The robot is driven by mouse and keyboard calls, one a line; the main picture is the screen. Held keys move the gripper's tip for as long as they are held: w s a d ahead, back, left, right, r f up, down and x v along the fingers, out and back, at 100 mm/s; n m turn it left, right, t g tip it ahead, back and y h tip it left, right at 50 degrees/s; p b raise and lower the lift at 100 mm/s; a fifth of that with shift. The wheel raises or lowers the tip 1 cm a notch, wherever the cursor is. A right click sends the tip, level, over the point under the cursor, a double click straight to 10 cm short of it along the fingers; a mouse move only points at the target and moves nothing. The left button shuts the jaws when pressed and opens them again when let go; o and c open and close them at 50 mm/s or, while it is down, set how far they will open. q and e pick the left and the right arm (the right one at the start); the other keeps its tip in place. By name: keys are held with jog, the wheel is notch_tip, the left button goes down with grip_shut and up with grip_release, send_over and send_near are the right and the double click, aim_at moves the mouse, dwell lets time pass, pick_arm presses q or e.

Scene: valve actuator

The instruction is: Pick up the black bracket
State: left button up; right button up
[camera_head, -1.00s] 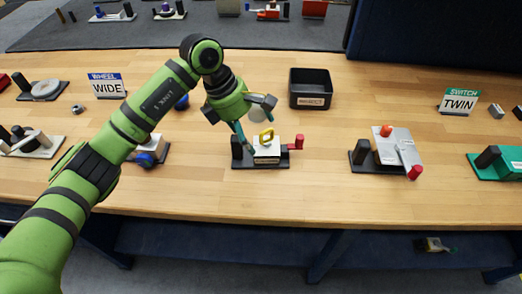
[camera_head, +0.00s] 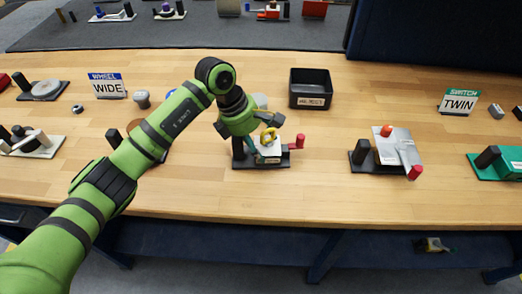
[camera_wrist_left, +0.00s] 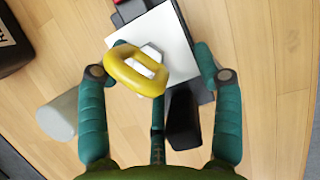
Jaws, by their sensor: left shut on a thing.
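The fixture has a black base (camera_head: 262,166) with an upright black post (camera_head: 238,147) at its left end. I take the black parts to be the bracket. A white block (camera_wrist_left: 180,50) with a yellow ring (camera_wrist_left: 137,72) on top sits on the base, and a red-ended handle (camera_head: 300,141) sticks out to the right. My left gripper (camera_head: 264,146) is down over the fixture, shut with its fingers around the white block below the ring. The black post also shows in the left wrist view (camera_wrist_left: 183,120), between the fingers. The exact finger contact is partly hidden. My right gripper is not in view.
A black open bin (camera_head: 311,90) stands behind the fixture. A grey fixture with red knobs (camera_head: 395,148) and a TWIN sign (camera_head: 458,102) are to the right. A WIDE sign (camera_head: 107,86) is at left. Bare wood lies between the fixtures.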

aim_at(259, 145)
pick_arm(q)
notch_tip(259, 145, up, 9)
jog(key=shift+w+f, duration=0.1)
jog(key=shift+f, duration=0.05)
notch_tip(259, 145, down, 6)
jog(key=shift+r, duration=0.1)
jog(key=shift+f, duration=1)
jog(key=shift+f, duration=0.5)
jog(key=shift+c, duration=0.2)
dwell(0.5)
jog(key=shift+f, duration=0.1)
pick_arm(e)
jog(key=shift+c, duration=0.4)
